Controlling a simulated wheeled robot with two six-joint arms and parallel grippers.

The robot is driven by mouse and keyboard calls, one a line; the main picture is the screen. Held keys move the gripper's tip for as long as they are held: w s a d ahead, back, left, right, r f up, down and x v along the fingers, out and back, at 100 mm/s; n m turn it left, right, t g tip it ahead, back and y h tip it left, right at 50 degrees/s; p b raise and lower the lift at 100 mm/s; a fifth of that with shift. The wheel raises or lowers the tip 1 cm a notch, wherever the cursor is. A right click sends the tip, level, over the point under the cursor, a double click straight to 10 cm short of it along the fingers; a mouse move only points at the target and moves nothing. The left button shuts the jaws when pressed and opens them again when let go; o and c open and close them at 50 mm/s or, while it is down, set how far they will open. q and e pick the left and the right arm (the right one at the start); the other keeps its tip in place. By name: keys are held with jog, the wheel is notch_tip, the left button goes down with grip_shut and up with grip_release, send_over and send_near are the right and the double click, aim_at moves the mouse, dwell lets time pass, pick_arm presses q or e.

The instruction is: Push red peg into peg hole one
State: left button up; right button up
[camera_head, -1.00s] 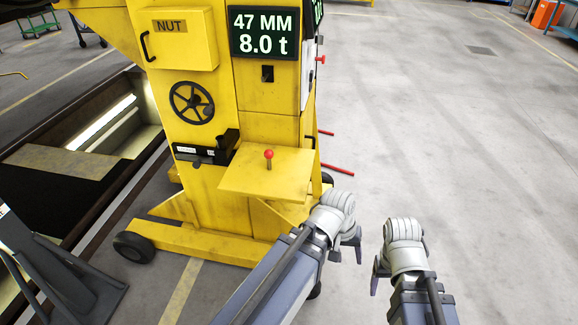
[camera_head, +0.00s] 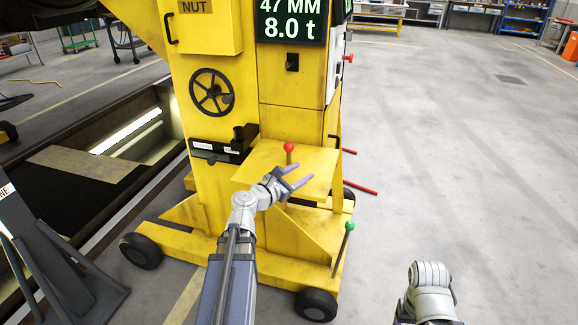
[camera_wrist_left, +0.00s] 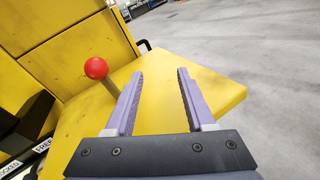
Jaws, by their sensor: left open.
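The red peg (camera_head: 288,147) has a red ball head on a thin stem and stands upright on a yellow shelf (camera_head: 318,160) of the lifting jack. In the left wrist view the red peg (camera_wrist_left: 96,68) is left of the fingers, outside the gap between them. My left gripper (camera_head: 304,172) is open and empty, just in front of the peg over the shelf. A black holder with white labels (camera_head: 221,150) sits on the column, left of the shelf. I cannot tell which opening is peg hole one. My right wrist (camera_head: 430,278) is at the bottom right; its fingers are hidden.
The yellow jack carries a black handwheel (camera_head: 211,92) and a dark socket (camera_head: 292,62). A floor pit (camera_head: 80,190) lies left. The floor to the right is clear.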

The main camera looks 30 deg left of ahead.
aim_at(288, 154)
pick_arm(q)
jog(key=a+n+y, duration=0.1)
jog(key=a+n, duration=0.1)
jog(key=s+a+n+t+y, duration=0.1)
jog(key=a, duration=0.2)
jog(key=a+n+y+b, duration=0.1)
jog(key=a+n, duration=0.1)
jog(key=a, duration=0.1)
jog(key=shift+s+r+n, duration=0.25)
jog(key=shift+s+n, duration=0.05)
jog(key=shift+s, duration=0.05)
jog(key=shift+w+d, duration=0.1)
jog(key=shift+w, duration=3.4)
jog(key=w, duration=0.5)
jog(key=shift+w+f, duration=0.1)
jog(key=shift+f, duration=0.1)
grip_shut()
